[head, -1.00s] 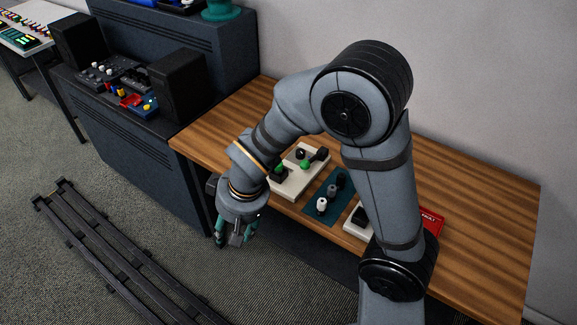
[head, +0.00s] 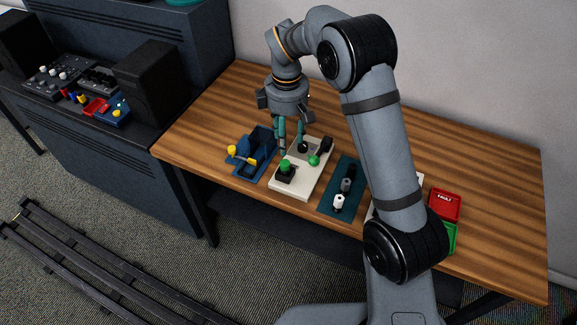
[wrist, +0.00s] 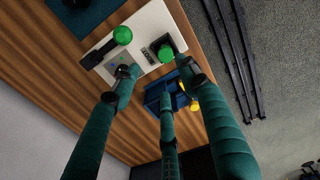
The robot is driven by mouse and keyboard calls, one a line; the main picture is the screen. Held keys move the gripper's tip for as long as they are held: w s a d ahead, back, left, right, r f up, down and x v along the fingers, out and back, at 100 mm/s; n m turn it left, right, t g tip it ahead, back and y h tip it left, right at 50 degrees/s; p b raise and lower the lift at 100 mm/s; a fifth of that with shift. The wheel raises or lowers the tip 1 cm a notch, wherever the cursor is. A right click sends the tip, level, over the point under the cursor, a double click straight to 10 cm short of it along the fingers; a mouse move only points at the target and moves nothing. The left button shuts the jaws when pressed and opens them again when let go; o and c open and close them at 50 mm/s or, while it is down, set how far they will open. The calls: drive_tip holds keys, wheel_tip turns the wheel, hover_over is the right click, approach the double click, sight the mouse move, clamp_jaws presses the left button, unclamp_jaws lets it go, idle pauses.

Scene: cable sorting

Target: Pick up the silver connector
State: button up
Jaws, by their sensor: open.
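My gripper (head: 292,145) is open and empty, pointing down over the white board (head: 288,188). In the wrist view its teal fingers (wrist: 150,88) are spread apart above the board and a blue tray. A teal mat (head: 327,206) lies right of the board. I cannot tell for sure which is the silver connector.
The white board carries green-topped pieces (head: 285,168) and black ones. Red (head: 445,203) and green (head: 451,236) trays stand at the right. The table's back is clear. My arm hides part of the table.

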sight(285, 163)
drive_tip(key=shift+s+d+n, duration=0.15)
drive_tip(key=shift+s+n, duration=0.2)
drive_tip(key=shift+n, duration=0.25)
drive_tip(key=shift+f+n, duration=0.15)
drive_tip(key=shift+n, duration=0.15)
wheel_tip(285, 163, down, 5)
drive_tip(key=shift+r+p, duration=0.1)
drive_tip(key=shift+p, duration=0.35)
drive_tip(key=f+p, duration=0.1)
drive_tip(key=f, duration=0.1)
drive_tip(key=a+f+p, duration=0.1)
drive_tip(key=f, duration=0.1)
drive_tip(key=shift+f, duration=0.65)
drive_tip(key=shift+c, duration=1.2)
clamp_jaws()
